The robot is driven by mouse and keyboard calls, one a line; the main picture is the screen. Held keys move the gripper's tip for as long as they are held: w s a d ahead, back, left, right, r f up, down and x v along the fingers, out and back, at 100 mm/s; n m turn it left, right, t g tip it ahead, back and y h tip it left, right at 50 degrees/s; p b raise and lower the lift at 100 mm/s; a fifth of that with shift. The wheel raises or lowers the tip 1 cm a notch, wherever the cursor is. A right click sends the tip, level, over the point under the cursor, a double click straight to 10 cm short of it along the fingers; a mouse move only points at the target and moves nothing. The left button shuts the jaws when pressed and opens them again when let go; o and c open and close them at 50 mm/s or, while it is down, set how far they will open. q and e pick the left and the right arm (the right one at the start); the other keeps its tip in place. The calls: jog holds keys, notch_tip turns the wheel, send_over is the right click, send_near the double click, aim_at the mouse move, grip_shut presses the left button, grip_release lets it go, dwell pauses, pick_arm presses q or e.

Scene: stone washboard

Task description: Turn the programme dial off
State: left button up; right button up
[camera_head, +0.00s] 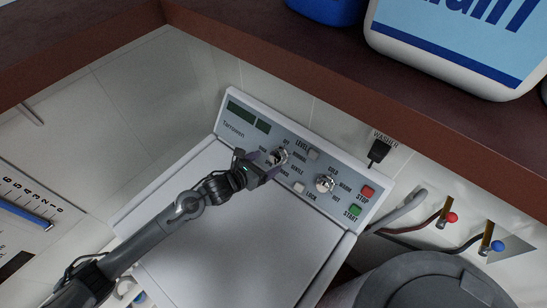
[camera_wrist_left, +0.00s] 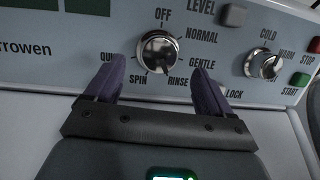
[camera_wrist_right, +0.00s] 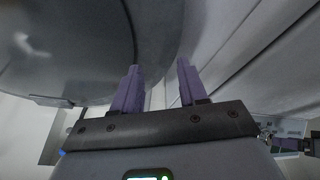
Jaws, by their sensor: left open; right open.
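The programme dial (camera_head: 278,157) is a silver knob on the washer's control panel. In the left wrist view the dial (camera_wrist_left: 159,52) is ringed by OFF at the top, NORMAL, GENTLE, RINSE, SPIN and a partly hidden label. I cannot clearly tell which label it points at. My left gripper (camera_head: 266,164) is at the panel, open. In its wrist view the purple fingers (camera_wrist_left: 160,85) stand apart to the left and right below the dial, with the dial between their lines. My right gripper (camera_wrist_right: 160,85) is open and empty, near a grey rounded surface; it is not seen in the head view.
A second silver temperature knob (camera_head: 324,183) sits right of the dial, with red STOP (camera_head: 367,192) and green START (camera_head: 355,210) buttons beyond. A brown shelf (camera_head: 300,80) overhangs the panel, carrying a large white-and-blue container (camera_head: 455,45). A grey round lid (camera_head: 425,285) stands lower right.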

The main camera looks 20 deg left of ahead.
aim_at(275, 157)
pick_arm(q)
jog(key=shift+x, duration=2.6)
jog(key=c, duration=1.1)
